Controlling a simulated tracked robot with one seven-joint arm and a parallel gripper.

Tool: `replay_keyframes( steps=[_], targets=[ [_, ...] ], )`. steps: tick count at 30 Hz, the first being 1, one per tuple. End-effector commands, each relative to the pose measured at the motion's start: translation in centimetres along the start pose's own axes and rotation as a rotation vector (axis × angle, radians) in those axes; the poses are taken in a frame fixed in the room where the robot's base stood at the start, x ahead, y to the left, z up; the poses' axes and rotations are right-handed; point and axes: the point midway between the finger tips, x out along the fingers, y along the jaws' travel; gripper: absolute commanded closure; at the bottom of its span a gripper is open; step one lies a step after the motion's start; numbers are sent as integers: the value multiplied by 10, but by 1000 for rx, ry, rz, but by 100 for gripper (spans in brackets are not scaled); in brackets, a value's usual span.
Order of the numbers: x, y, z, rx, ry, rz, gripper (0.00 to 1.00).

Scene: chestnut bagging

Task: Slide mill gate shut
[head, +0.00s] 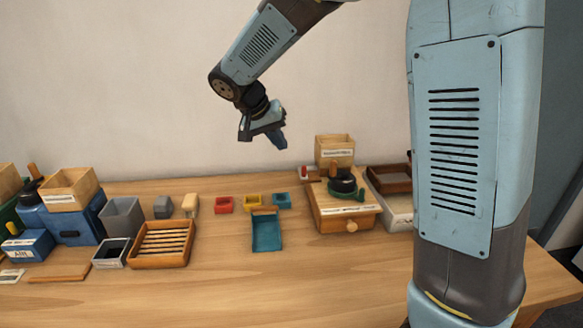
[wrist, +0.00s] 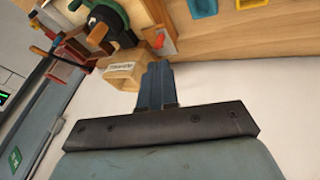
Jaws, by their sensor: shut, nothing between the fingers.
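A wooden mill (head: 326,214) with a green-and-black crank (head: 343,182), a front drawer knob and a labelled wooden hopper (head: 335,143) stands right of centre on the table. A small red-and-white piece (head: 307,173) sits at the hopper's left; it looks like a slide gate, but I cannot tell how far it is open. In the wrist view it shows as a red tab (wrist: 157,41) on a pale plate beside the hopper (wrist: 122,76). My gripper (head: 280,141) is shut and empty, raised above the table, left of the hopper and apart from it. Its fingers (wrist: 157,85) are together.
A blue machine (head: 75,228) with a wooden hopper stands at the left, near a slatted wooden tray (head: 160,259). A teal scoop (head: 267,235) and small red, yellow and blue trays lie mid-table. A brown tray (head: 388,180) stands right of the mill. The front table is clear.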

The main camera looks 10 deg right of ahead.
Motion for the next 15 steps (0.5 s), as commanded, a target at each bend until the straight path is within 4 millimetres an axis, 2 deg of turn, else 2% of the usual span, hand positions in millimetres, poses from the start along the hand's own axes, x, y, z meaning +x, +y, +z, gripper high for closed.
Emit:
replay_keyframes(
  steps=[1,6,10,15],
  targets=[
    [2,-16,0,-2,13,16,100],
    [6,-49,-3,14,53,53,100],
    [8,-60,-4,21,68,65,100],
    [19,-61,-5,23,71,69,100]
  ],
)
